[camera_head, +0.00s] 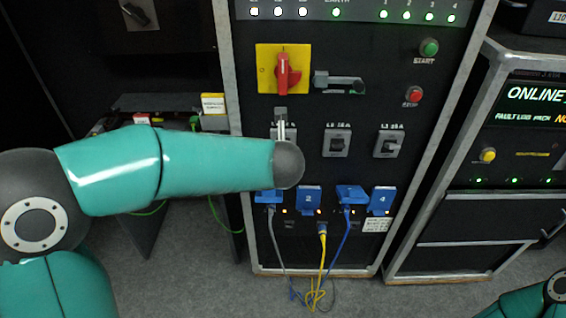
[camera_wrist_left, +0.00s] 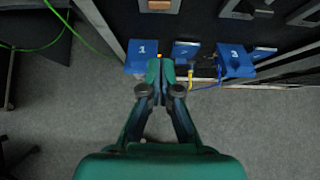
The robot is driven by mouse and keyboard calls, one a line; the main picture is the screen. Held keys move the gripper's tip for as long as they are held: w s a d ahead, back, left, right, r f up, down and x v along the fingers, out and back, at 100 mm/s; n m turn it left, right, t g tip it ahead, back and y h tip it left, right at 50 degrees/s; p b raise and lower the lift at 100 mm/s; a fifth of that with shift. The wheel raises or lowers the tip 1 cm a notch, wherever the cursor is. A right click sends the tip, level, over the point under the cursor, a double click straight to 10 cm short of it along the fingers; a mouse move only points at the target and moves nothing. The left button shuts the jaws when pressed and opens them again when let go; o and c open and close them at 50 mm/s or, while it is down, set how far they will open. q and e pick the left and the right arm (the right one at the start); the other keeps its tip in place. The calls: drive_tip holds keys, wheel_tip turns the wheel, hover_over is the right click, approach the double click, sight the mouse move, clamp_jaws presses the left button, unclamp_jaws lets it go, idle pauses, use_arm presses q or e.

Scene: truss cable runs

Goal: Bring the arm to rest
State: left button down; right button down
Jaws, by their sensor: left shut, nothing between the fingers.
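My left arm (camera_head: 165,165) reaches in from the left of the head view. Its rounded dark end (camera_head: 288,163) stands in front of the black rack, over the lower part of the L1 breaker. My left gripper is hidden behind the arm there. In the left wrist view the left gripper (camera_wrist_left: 160,68) is shut, its fingertips together and empty, in line with the gap beside blue cover 1 (camera_wrist_left: 142,55). Contact with the panel cannot be told. Part of my right arm (camera_head: 530,300) shows at the lower right; its gripper is out of view.
The rack carries a red rotary switch (camera_head: 283,75) on a yellow plate, breakers L2 (camera_head: 337,142) and L3 (camera_head: 389,143), and blue socket covers. A yellow cable (camera_head: 322,255) and others hang to the floor. A second rack (camera_head: 500,150) stands right. Grey floor (camera_head: 185,270) shows below.

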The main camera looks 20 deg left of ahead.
use_arm(q)
drive_tip(key=s+a+f+m+g+p, duration=0.1)
drive_tip(key=s+a+f+m+g, duration=0.15)
drive_tip(key=f, duration=0.65)
drive_tip(key=s+a+f+m+g, duration=0.1)
drive_tip(key=s+a+f+m, duration=0.25)
drive_tip(key=f, duration=0.55)
drive_tip(key=s+a+f+m+g+p, duration=0.1)
drive_tip(key=s+a+f+m, duration=0.15)
drive_tip(key=f, duration=0.65)
drive_tip(key=s+d+f+m+g+h, duration=0.1)
drive_tip(key=s+d+m, duration=0.3)
drive_tip(key=m, duration=0.5)
drive_tip(key=s+d+f+m+g+h, duration=0.1)
drive_tip(key=s+d+f+m+h, duration=0.2)
drive_tip(key=s+m, duration=0.5)
drive_tip(key=s+d+f+m+g+h, duration=0.2)
drive_tip(key=s+d+m, duration=0.4)
drive_tip(key=m, duration=0.6)
drive_tip(key=shift+s+f+h, duration=0.3)
drive_tip(key=shift+f+h, duration=0.1)
drive_tip(key=shift+f, duration=0.5)
